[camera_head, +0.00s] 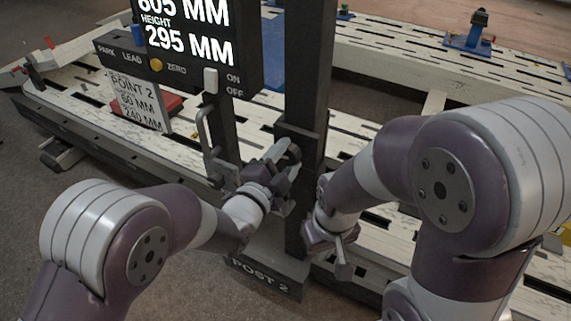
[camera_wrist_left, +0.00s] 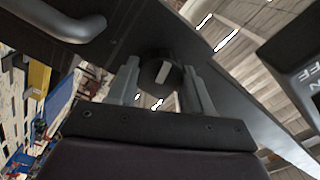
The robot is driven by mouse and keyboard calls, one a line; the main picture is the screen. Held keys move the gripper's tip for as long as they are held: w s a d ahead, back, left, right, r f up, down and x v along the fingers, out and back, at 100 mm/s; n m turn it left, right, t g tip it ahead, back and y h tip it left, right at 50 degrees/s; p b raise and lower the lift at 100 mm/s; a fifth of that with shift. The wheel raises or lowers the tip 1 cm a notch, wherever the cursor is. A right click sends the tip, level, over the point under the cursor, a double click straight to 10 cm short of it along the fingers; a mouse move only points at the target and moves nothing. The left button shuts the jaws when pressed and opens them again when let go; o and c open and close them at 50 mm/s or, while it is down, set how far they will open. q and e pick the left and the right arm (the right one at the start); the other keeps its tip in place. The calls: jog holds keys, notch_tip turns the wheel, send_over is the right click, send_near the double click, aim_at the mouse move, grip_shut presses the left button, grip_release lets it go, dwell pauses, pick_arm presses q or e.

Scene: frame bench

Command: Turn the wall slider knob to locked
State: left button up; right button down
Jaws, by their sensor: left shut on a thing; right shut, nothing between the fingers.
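The wall slider knob is a dark round knob (camera_wrist_left: 161,72) with a pale bar mark across its face, seen in the left wrist view. The bar is slightly tilted there. My left gripper (camera_head: 284,152) reaches the dark upright post; it also shows in the left wrist view (camera_wrist_left: 163,85), with one finger on each side of the knob, shut on it. In the head view the fingers largely hide the knob. No locked marking is readable. My right gripper (camera_head: 338,252) is shut and empty, low beside the post, pointing down.
The dark post (camera_head: 305,85) stands on a base labelled POST 2 (camera_head: 262,277). A display box (camera_head: 190,45) and a grey handle (camera_head: 207,130) are left of it. A POINT 2 sign (camera_head: 138,103) stands on the slotted bench (camera_head: 370,65) behind.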

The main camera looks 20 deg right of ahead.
pick_arm(q)
jog(key=shift+f+m+b, duration=0.1)
jog(key=shift+m+b, duration=0.8)
jog(key=shift+m, duration=0.6)
jog(key=o, duration=1)
jog(key=shift+o, duration=0.2)
jog(key=v, duration=1.2)
jog(key=shift+s+a, duration=0.25)
